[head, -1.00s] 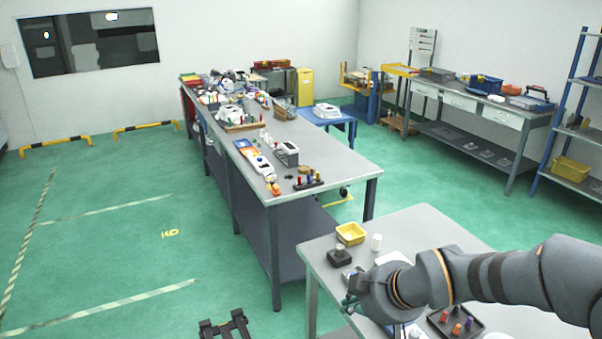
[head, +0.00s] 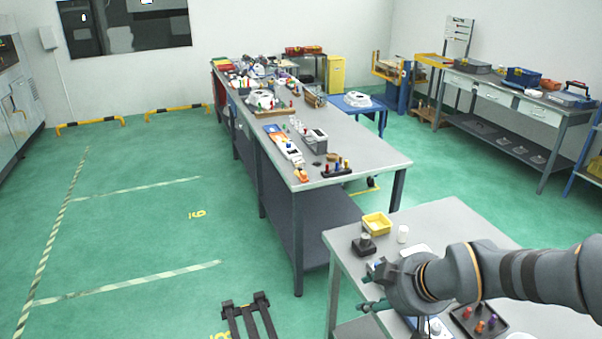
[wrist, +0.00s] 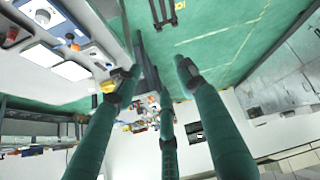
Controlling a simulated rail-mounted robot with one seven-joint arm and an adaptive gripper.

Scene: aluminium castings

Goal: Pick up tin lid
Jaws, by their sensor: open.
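I cannot make out a tin lid for certain in either view. My gripper (head: 368,286) is beside the near table's left side in the head view, partly hidden by my wrist. In the wrist view its green fingers (wrist: 150,85) are spread apart with nothing between them.
A dark tray (head: 478,320) with coloured pegs lies by my arm. A long, cluttered workbench (head: 370,160) stands beyond. Green floor (head: 130,235) is open at left.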

